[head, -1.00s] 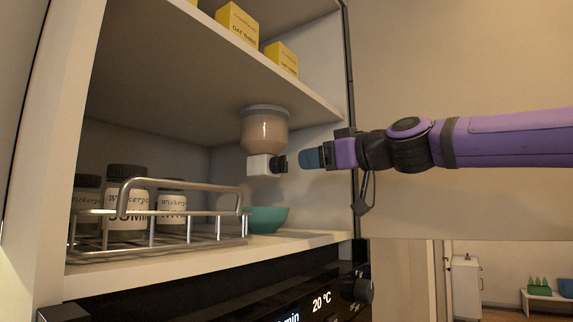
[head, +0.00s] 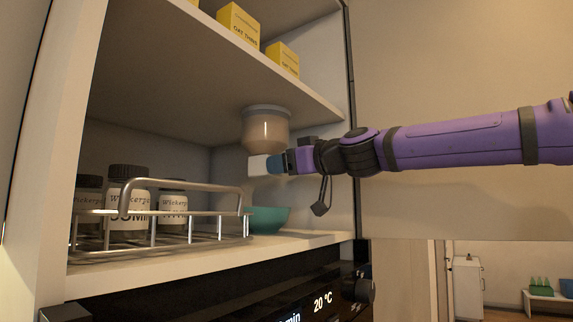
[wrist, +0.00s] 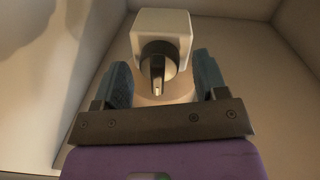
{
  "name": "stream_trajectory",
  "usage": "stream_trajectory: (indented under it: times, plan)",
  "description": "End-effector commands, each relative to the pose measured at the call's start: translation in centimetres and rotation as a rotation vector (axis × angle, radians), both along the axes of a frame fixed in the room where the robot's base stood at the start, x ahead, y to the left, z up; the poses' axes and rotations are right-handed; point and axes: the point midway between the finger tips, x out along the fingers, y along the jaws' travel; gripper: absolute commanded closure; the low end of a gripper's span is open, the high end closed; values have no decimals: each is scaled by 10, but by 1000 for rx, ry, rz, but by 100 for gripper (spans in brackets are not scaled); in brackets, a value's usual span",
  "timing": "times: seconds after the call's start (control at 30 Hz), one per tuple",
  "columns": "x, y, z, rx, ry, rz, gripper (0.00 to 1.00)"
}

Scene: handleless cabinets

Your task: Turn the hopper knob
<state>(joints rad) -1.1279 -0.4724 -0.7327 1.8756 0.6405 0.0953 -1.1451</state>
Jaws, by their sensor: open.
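The hopper (head: 266,132) hangs under the upper shelf, a clear container with brownish contents and a white block (head: 258,165) below it. In the wrist view the white block (wrist: 162,35) carries a dark round knob (wrist: 158,62) with a light pointer ridge. My gripper (head: 277,164) is at the block in the head view and covers the knob there. In the wrist view my gripper (wrist: 163,82) is open, with one blue finger on each side of the knob. I see gaps between the fingers and the knob.
A teal bowl (head: 268,220) stands on the lower shelf below the hopper. A metal wire rack (head: 155,240) with labelled jars (head: 128,195) is to its left. Yellow boxes (head: 240,24) sit on the shelf above. An oven panel (head: 300,300) is below.

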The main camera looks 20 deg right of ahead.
Motion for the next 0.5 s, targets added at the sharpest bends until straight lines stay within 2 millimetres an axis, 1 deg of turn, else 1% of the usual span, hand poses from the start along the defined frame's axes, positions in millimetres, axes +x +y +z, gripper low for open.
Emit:
stream_trajectory:
  times: [0.03, 0.07, 0.1, 0.17, 0.2, 0.27, 0.5]
  plan:
    - [0, 0, 0, 0, 0, 0, 34]
    - [0, 0, 0, 0, 0, 0, 36]
    - [0, 0, 0, 0, 0, 0, 45]
    - [0, 0, 0, 0, 0, 0, 59]
    - [0, 0, 0, 0, 0, 0, 68]
    - [0, 0, 0, 0, 0, 0, 82]
    - [0, 0, 0, 12, 8, 1, 83]
